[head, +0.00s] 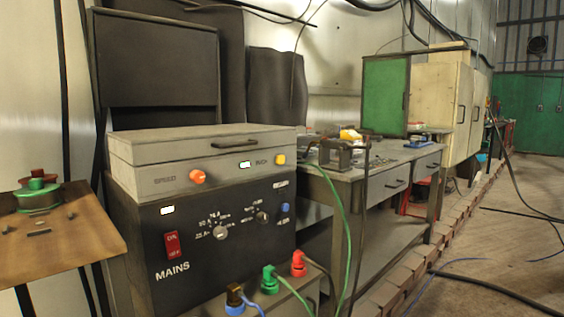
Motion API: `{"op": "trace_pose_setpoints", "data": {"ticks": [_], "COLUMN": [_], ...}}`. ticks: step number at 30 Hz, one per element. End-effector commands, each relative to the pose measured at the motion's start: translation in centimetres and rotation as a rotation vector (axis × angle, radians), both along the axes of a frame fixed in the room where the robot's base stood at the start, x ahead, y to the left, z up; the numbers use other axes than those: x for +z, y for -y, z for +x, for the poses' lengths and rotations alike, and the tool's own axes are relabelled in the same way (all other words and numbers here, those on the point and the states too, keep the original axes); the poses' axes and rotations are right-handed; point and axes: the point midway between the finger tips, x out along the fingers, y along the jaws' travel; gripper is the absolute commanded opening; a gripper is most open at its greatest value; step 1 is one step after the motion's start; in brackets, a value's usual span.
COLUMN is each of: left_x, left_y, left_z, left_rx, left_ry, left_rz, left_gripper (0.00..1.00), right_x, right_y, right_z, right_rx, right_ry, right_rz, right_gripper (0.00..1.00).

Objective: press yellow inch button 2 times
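An orange speed knob (197,177) is farther left on the same panel. The view does not show whether the yellow button is pushed in. Neither of my grippers is in view.
Below is a black mains unit (195,265) with a red switch (172,245), dials and a blue button (285,208). Coloured plugs with cables stand in front. A wooden board (85,235) is at left, a cluttered workbench (375,178) at right. Cables lie on the floor.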

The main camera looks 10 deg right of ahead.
Motion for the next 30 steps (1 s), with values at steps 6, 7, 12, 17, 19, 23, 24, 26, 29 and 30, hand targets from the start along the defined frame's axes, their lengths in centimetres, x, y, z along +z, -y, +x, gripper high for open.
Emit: {"op": "trace_pose_setpoints", "data": {"ticks": [6, 7, 12, 17, 19, 23, 24, 26, 29, 30], "left_x": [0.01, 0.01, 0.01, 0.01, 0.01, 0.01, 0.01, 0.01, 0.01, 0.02], "left_y": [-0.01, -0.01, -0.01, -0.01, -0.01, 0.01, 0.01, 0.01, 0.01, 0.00], "left_z": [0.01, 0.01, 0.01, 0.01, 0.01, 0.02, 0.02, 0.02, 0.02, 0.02], "left_rx": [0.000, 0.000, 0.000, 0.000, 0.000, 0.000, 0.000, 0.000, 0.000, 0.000], "left_ry": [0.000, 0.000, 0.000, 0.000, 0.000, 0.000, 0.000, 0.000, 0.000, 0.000], "left_rz": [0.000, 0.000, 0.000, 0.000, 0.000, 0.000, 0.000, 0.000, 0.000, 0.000], "left_gripper": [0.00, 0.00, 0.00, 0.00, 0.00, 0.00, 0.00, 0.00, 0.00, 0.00], "right_x": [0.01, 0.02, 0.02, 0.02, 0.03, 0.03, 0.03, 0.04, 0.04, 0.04], "right_y": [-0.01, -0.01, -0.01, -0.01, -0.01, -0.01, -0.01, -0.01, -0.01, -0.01], "right_z": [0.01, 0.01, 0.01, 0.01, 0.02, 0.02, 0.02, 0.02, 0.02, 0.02], "right_rx": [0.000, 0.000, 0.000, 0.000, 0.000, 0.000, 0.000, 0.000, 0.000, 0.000], "right_ry": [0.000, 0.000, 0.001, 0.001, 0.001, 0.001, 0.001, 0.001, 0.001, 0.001], "right_rz": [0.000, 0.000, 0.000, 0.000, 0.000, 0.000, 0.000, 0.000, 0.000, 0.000], "right_gripper": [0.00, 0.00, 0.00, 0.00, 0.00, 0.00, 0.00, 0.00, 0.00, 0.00]}}
